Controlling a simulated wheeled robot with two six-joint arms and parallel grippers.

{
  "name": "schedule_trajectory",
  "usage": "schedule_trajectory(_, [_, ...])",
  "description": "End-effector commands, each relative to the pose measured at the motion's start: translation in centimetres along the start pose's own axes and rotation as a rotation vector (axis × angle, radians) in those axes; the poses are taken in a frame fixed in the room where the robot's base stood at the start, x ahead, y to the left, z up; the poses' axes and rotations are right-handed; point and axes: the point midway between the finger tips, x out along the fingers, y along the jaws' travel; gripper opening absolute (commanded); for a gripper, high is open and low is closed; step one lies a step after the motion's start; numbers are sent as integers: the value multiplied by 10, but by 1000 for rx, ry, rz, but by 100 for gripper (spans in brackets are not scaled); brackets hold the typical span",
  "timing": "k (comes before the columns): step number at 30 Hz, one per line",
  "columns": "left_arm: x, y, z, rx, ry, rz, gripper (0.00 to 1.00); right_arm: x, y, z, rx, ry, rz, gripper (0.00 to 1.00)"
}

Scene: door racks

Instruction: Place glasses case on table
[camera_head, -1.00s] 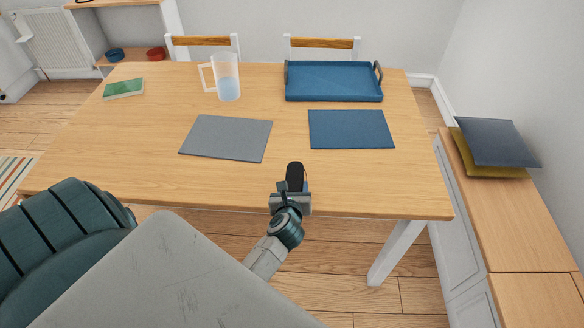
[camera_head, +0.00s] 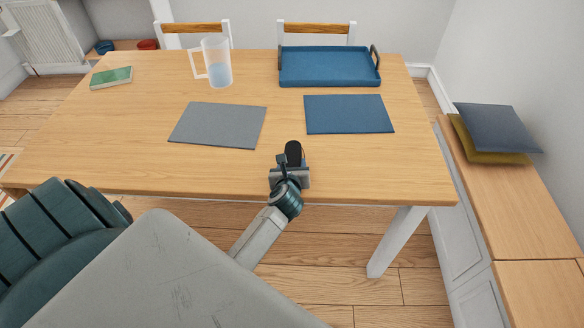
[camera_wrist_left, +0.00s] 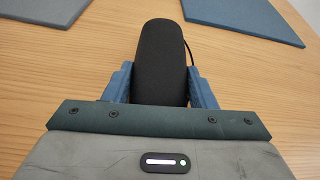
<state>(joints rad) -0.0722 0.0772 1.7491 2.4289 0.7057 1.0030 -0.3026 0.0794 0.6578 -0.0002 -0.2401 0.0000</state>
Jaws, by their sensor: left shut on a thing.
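A black elongated glasses case (camera_head: 293,153) is held in my left gripper (camera_head: 290,168) at the front edge of the wooden table (camera_head: 140,130). The left wrist view shows the case (camera_wrist_left: 161,60) between the two blue fingers of the left gripper (camera_wrist_left: 160,85), pointing away over the table top. The gripper is shut on it. I cannot tell whether the case touches the table. My right gripper is not in view.
A grey placemat (camera_head: 218,125) and a blue placemat (camera_head: 348,114) lie beyond the case. A blue tray (camera_head: 330,66), a pitcher (camera_head: 217,64) and a green book (camera_head: 111,77) stand farther back. Bare table shows around the case. A bench with cushions (camera_head: 497,128) is at right.

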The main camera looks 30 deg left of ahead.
Motion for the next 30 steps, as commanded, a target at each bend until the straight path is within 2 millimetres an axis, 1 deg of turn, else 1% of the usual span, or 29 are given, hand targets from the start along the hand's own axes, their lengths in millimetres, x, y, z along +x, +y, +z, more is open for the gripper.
schedule_trajectory(6, [1,0,-2,0,0,0,28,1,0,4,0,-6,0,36])
schedule_trajectory(7, [1,0,-3,0,0,0,53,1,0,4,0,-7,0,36])
schedule_trajectory(10, [1,0,-2,0,0,0,73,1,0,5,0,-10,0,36])
schedule_trajectory(17, [1,1,-2,0,1,1,73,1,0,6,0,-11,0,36])
schedule_trajectory(20, [-1,0,2,0,1,1,73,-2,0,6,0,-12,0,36])
schedule_trajectory(23, [-12,0,-1,-1,2,0,73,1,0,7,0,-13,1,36])
schedule_trajectory(26, [-31,0,-2,-2,2,0,73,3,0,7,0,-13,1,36])
schedule_trajectory(30, [-62,0,-2,-4,2,0,73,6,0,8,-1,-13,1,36])
